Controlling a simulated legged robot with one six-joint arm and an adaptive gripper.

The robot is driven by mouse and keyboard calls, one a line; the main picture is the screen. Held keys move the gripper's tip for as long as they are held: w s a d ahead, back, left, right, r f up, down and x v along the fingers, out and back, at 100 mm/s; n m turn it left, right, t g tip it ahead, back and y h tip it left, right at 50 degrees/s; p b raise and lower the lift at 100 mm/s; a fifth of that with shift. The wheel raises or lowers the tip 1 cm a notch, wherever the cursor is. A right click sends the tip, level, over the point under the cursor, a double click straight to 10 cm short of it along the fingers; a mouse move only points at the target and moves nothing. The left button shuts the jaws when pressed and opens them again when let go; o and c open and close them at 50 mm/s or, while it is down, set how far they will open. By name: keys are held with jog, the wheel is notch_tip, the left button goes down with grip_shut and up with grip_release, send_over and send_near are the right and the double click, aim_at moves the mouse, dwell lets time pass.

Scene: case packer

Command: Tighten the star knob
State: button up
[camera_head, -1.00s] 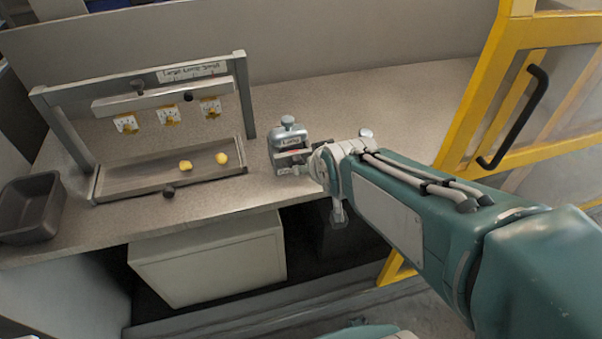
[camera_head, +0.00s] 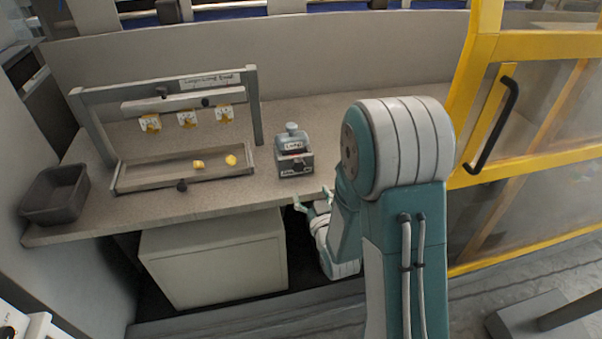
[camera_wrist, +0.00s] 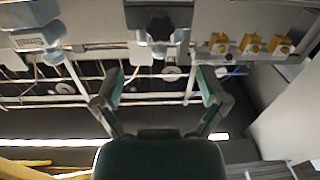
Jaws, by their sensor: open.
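A grey fixture (camera_head: 292,146) with a rounded blue-grey top and a label stands on the bench. A dark knob (camera_head: 300,164) sits on its front face. Other black knobs are on the rack to the left: one on top (camera_head: 162,91), one on the crossbar (camera_head: 206,102), one at the trough front (camera_head: 182,185). My gripper (camera_head: 313,199) is open and empty at the bench's front edge, just below the fixture and apart from it. In the wrist view a black knob (camera_wrist: 160,27) shows beyond the spread fingers (camera_wrist: 159,91); I cannot tell which knob it is.
The metal rack (camera_head: 255,105) holds yellow-and-white pieces, with two yellow pieces in its trough. A dark bin (camera_head: 55,196) stands at the bench's left end. A yellow-framed door (camera_head: 487,50) is at right. A pale cabinet (camera_head: 215,258) is under the bench (camera_head: 225,202).

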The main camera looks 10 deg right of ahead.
aim_at(299, 168)
jog(key=w, duration=1)
jog(key=shift+w+a, duration=0.3)
jog(key=shift+w, duration=0.05)
jog(key=c, duration=1.1)
